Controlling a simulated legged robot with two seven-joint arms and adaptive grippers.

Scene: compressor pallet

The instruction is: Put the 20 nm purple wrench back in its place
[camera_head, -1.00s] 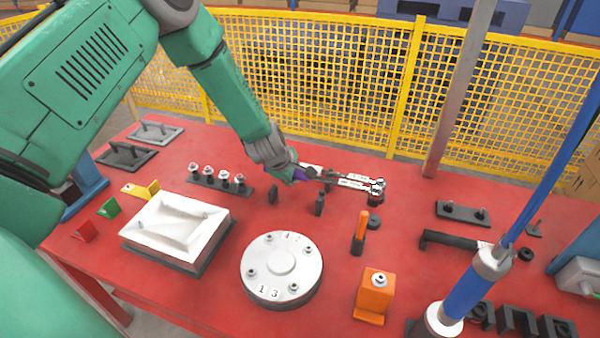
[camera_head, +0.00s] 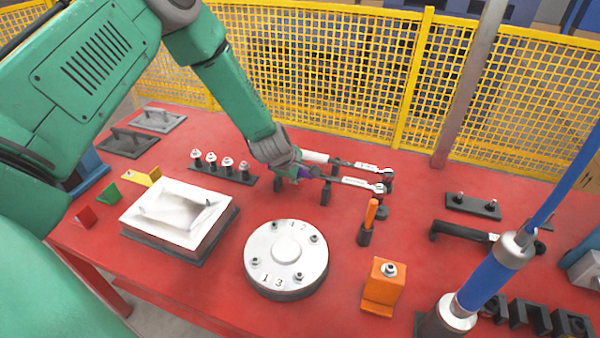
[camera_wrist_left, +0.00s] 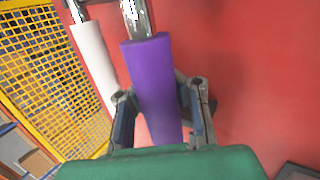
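My left gripper (camera_head: 296,172) is around the handle end. In the left wrist view the purple handle (camera_wrist_left: 153,85) sits between the fingers of my left gripper (camera_wrist_left: 158,92), which appear shut on it. My right gripper is not in view.
A white-handled wrench (camera_head: 315,157) lies just behind, parallel and close. An orange-handled tool (camera_head: 370,214) stands in front of the wrench heads. A round numbered flange (camera_head: 287,258), white tray (camera_head: 178,210) and orange block (camera_head: 383,285) stand nearer. A yellow mesh fence (camera_head: 330,80) is behind.

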